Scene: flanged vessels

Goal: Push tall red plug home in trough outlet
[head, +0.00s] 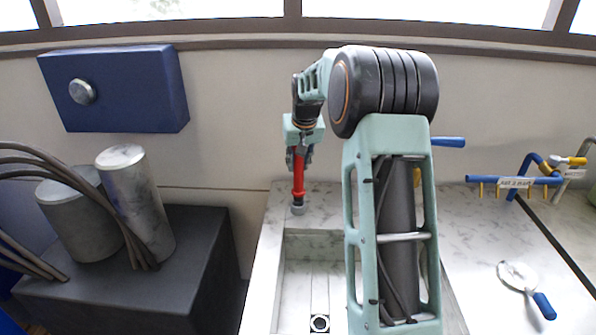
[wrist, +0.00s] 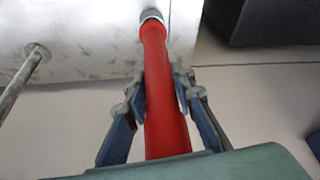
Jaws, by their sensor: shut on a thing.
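The tall red plug (head: 298,180) hangs upright from my gripper (head: 300,154), its grey lower end close to the marble rim at the back of the trough (head: 295,277). I cannot tell whether that end touches the rim. In the wrist view the red plug (wrist: 165,100) runs between the two blue-padded fingers of my gripper (wrist: 160,86), which are shut on it. Its grey end (wrist: 151,15) points away over the pale marble. A dark-ringed round fitting (head: 319,323), seemingly the outlet, lies on the trough floor at the picture's bottom edge, well apart from the plug.
A dark block (head: 190,285) with grey cylinders (head: 137,205) and hoses stands left of the trough. Blue pipework (head: 513,181) and a blue-handled round tool (head: 543,306) are on the right counter. A metal rod (wrist: 22,75) rises from the marble in the wrist view.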

